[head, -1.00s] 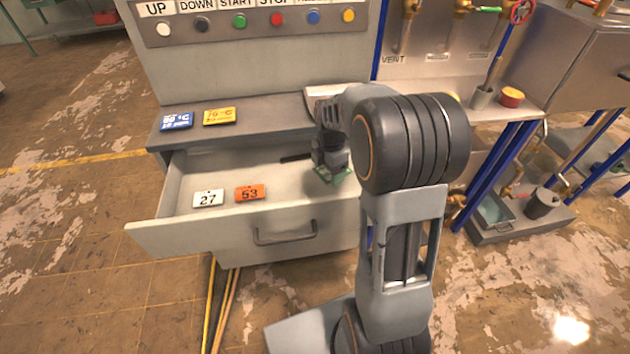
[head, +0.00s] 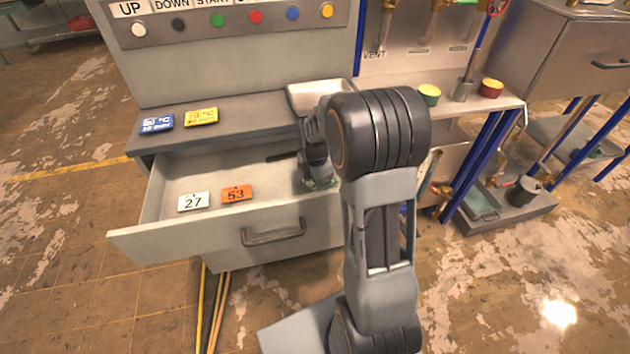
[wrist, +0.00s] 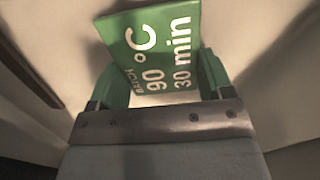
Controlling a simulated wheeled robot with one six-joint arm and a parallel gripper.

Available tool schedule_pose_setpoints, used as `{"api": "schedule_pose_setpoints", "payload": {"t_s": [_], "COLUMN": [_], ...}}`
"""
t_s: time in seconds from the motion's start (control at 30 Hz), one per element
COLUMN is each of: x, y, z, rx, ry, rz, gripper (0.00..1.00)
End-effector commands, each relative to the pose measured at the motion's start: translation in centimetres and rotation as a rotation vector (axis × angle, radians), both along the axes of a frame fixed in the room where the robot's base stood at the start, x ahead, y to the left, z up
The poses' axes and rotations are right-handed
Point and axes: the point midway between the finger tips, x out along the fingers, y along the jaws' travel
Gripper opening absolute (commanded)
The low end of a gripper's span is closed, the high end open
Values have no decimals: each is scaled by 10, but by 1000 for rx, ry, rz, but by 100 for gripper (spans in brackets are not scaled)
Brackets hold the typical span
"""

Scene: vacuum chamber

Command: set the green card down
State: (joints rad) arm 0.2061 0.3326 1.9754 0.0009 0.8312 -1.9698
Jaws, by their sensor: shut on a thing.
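The green card (wrist: 150,45) reads "90 °C" and "30 min" in the wrist view. It sits tilted between the two fingers of my gripper (wrist: 160,78), which is shut on it. In the head view my gripper (head: 317,176) points down into the right part of the open drawer (head: 180,235). Only a small green edge of the card (head: 320,185) shows there, behind the drawer front; the rest is hidden by my gripper. I cannot tell whether the card touches the drawer floor.
A white "27" tag (head: 193,202) and an orange "53" tag (head: 237,194) lie in the drawer, left of my gripper. A blue card (head: 156,123) and a yellow card (head: 201,117) lie on the ledge above. The drawer's back left floor is clear. A shallow tray (head: 300,98) stands on the ledge.

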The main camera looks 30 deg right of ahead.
Motion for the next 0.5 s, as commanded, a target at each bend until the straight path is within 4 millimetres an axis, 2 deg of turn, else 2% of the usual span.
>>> {"api": "schedule_pose_setpoints", "payload": {"t_s": [0.03, 0.27, 0.5], "x": [0, 0, 0], "y": [0, 0, 0], "z": [-1, -1, 0], "rx": [0, 0, 0], "ry": [0, 0, 0], "rz": [0, 0, 0], "gripper": [76, 98, 99]}}
